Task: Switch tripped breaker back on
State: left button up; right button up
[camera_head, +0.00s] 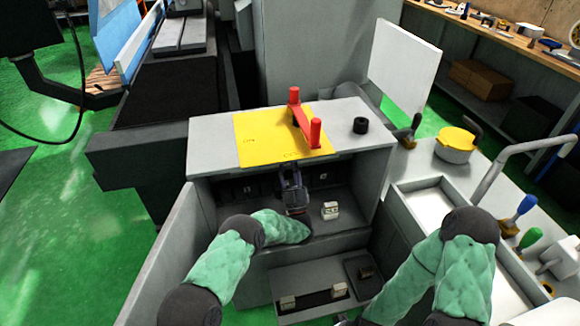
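An open grey electrical cabinet (205,205) stands at the centre. A row of dark breakers (245,190) sits in shadow along its back wall, with small pale marks on some. I cannot tell which breaker's lever is down. My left gripper (291,172) reaches into the cabinet and is close in front of the breaker row, right of its middle. I cannot tell whether it touches a breaker or how far apart its fingers are. It hides part of the row.
A small beige block (330,210) sits inside the cabinet. The cabinet door (160,255) stands open at left. A tool-covered bench (415,165) is at right.

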pick_arm(q)
jog(key=shift+w, duration=0.1)
grip_shut()
jog(key=shift+r, duration=0.1)
